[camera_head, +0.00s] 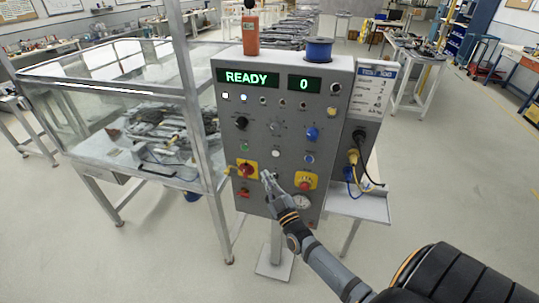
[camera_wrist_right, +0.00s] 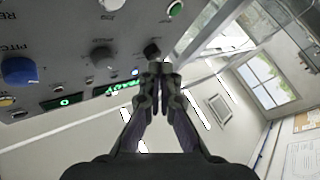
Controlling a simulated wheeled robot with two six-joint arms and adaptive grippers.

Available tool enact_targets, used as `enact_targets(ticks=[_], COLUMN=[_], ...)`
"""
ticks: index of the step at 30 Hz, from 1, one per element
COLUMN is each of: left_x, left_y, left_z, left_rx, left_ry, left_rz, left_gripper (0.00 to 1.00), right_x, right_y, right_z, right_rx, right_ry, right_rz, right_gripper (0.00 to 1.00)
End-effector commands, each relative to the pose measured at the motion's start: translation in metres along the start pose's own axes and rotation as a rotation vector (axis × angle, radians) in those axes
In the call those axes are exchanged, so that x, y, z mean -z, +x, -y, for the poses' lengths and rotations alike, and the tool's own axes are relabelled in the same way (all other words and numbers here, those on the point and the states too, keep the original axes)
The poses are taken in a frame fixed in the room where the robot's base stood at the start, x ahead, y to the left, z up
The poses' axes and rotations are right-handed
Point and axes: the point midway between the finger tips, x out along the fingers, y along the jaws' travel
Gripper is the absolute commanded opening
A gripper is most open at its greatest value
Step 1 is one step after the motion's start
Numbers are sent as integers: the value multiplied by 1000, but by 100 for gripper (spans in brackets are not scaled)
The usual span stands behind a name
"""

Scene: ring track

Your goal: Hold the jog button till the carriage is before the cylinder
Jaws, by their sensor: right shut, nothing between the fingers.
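The grey control panel (camera_head: 262,95) shows "READY" and "0" on green displays. It bears a green button (camera_head: 244,147), a white button (camera_head: 276,153) and a blue button (camera_head: 309,158); I cannot read which is the jog button. My right gripper (camera_head: 267,177) is in front of the panel's lower part, below the white button, shut and empty. In the right wrist view, its closed fingertips (camera_wrist_right: 158,72) point toward the panel face, with a black knob (camera_wrist_right: 152,50) beyond them. I cannot tell whether they touch anything. I cannot make out the carriage or the cylinder. My left gripper is not in view.
A glass-walled enclosure (camera_head: 105,72) with dark machinery inside stands left of the panel. A red-yellow switch (camera_head: 246,170) and another (camera_head: 306,181) flank my gripper. An orange-red canister (camera_head: 251,40) and a blue spool (camera_head: 319,50) stand on top.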

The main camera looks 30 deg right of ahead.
Motion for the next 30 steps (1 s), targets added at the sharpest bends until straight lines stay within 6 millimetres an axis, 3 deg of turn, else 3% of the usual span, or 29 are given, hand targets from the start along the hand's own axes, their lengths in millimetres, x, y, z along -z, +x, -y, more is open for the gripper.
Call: enact_targets(ticks=[11,24,30], left_x=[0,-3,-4], left_y=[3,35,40], left_z=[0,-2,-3], left_rx=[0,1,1], left_ry=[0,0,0], left_rz=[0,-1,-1], left_gripper=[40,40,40], right_x=[-4,-36,-44], right_y=[3,43,57], right_z=[-1,-30,-40], right_rx=[1,1,2], right_ry=[-1,-2,-1], right_rz=[0,0,1], right_gripper=[0,0,0])
